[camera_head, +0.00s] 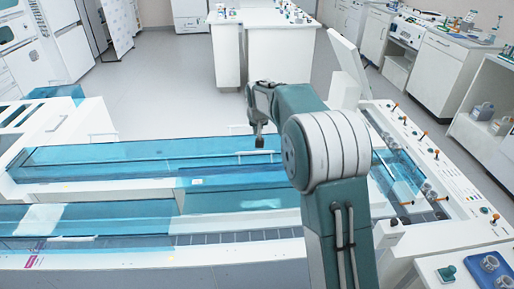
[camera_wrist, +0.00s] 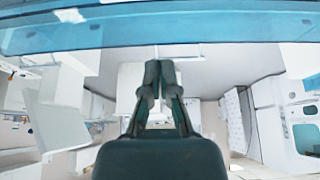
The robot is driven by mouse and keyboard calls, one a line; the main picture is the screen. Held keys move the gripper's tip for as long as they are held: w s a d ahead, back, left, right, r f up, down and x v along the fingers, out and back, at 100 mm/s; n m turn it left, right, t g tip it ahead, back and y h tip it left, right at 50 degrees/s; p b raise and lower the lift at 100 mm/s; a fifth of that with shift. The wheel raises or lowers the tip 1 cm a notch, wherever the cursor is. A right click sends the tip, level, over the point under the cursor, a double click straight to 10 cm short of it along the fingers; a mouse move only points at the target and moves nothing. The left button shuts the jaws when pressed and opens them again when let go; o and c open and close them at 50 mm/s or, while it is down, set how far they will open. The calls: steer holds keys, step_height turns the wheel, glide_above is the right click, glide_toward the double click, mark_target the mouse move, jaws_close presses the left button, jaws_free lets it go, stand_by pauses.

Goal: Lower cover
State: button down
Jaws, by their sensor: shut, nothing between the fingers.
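A long transparent blue cover (camera_head: 110,158) lies over the rear lane of the white track machine. A white handle (camera_head: 257,154) shows near its right part. My gripper (camera_head: 259,142) points down just above this handle; I cannot tell whether they touch. In the wrist view the fingers of my gripper (camera_wrist: 160,68) are together with nothing between them. A blue transparent strip (camera_wrist: 150,30), seemingly the cover, crosses the top of that view. A front blue cover (camera_head: 120,216) lies over the front lane. My arm hides part of the track behind it.
A raised white panel (camera_head: 349,52) stands behind the machine's right end. Knobs with orange tips (camera_head: 436,154) line the right side. A white bench (camera_head: 265,45) stands beyond open floor. A blue tray with grey parts (camera_head: 485,268) is at the lower right.

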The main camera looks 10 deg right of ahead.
steer(key=a+x, duration=0.1)
steer(key=x, duration=0.9)
steer(key=shift+s+d+r, duration=0.15)
steer(key=shift+s, duration=0.8)
steer(key=shift+s+d+r, duration=0.15)
steer(key=shift+s+r, duration=0.05)
steer(key=shift+s, duration=0.7)
